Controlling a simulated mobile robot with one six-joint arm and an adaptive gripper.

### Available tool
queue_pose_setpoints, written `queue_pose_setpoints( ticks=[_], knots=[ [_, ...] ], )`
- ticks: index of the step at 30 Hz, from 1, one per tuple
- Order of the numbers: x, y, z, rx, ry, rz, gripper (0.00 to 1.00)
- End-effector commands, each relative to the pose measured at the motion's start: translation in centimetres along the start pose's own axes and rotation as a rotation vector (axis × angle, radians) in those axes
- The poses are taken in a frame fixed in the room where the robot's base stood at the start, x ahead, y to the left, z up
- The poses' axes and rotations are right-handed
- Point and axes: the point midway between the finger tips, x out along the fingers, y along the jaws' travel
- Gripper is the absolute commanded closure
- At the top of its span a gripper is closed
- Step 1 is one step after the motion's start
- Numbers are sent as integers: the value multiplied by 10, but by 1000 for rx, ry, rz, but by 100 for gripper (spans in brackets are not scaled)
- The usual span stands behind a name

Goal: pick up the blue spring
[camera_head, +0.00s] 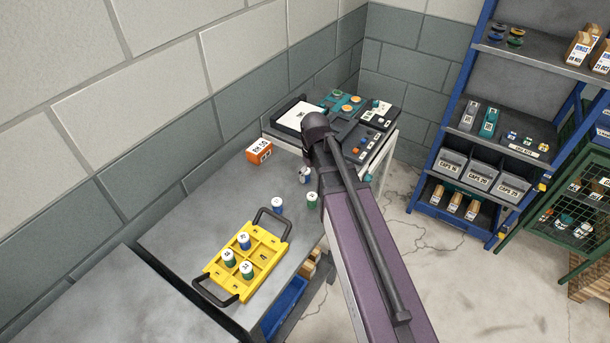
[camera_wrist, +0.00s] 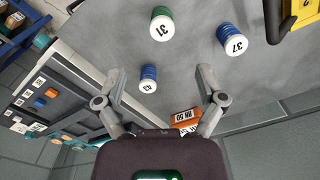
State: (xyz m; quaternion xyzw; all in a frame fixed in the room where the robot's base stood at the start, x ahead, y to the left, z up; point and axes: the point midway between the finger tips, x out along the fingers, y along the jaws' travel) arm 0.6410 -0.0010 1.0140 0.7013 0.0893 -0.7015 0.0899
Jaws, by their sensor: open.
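A blue spring (camera_wrist: 148,79) with a white numbered end stands between the spread fingers of my gripper (camera_wrist: 160,73) in the wrist view. The fingers are apart and hold nothing; whether either touches it I cannot tell. In the head view this spring (camera_head: 305,175) stands on the grey bench, beside my arm, which hides the gripper. Another blue spring (camera_wrist: 233,39), marked 37, stands apart on the bench; it also shows in the head view (camera_head: 277,206). A third blue spring (camera_head: 243,241) stands in the yellow tray (camera_head: 213,283).
A green spring (camera_wrist: 161,23), marked 31, stands near the blue ones. An orange box (camera_wrist: 186,122) lies close to my right finger in the wrist view. A dark panel (camera_wrist: 62,98) with small parts lies on the left. The yellow tray holds two green springs (camera_head: 229,259).

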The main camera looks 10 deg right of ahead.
Motion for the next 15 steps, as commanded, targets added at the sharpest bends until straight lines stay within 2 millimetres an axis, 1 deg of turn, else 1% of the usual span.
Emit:
queue_pose_setpoints(
  ticks=[1,6,10,12,15],
  knots=[
    [-2,6,-25,-38,0,0,11],
    [-5,17,-72,-165,0,0,11],
    [-7,23,-98,-240,0,-1,11],
    [-7,25,-107,-269,0,-1,11],
    [-8,27,-114,-294,0,-1,11]
  ],
)
